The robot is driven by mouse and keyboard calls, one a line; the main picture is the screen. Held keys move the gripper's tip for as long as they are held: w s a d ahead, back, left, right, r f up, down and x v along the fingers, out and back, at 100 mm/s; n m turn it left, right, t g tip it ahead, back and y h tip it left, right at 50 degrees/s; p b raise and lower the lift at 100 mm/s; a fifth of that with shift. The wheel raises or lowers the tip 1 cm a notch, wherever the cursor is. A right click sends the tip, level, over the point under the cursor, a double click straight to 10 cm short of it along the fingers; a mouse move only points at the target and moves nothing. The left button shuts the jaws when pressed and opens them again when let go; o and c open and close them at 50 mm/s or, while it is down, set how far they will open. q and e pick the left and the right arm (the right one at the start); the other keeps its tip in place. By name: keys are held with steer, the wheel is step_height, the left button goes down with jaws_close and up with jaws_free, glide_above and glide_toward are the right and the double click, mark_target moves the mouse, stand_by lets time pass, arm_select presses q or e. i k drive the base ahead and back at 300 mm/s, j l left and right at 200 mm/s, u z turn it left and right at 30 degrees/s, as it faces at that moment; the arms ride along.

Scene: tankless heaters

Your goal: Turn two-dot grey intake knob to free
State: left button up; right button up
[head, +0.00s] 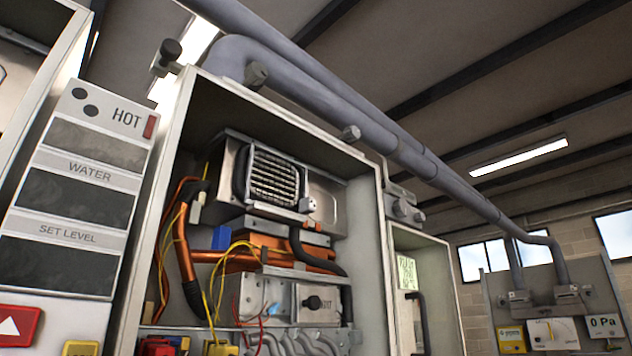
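Two dark dots (85,102) mark the top corner of the panel labelled HOT, WATER and SET LEVEL at the left. A dark knob-like part (168,57) sits at the upper left corner of the open heater cabinet (375,215). Grey fittings show on the big grey pipe, one near its bend (257,75) and one further along (350,132). A grey fitting (408,207) stands on the smaller cabinet behind. I cannot tell which of these is the two-dot grey intake knob, nor its setting. Neither gripper is in view.
The open cabinet holds a metal vent box (272,178), copper pipes (180,250), loose wires and a black knob (312,302). A red arrow button (18,326) is at lower left.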

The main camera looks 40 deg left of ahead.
mark_target(352, 133)
steer(key=i+u, duration=0.1)
steer(key=u, duration=1.6)
steer(key=i+l+u, duration=0.1)
steer(key=l+u, duration=0.2)
steer(key=u, duration=0.15)
steer(key=l+u, duration=0.7)
steer(key=u, duration=0.15)
steer(key=l+u, duration=0.3)
steer(key=u, duration=0.15)
steer(key=k, duration=0.05)
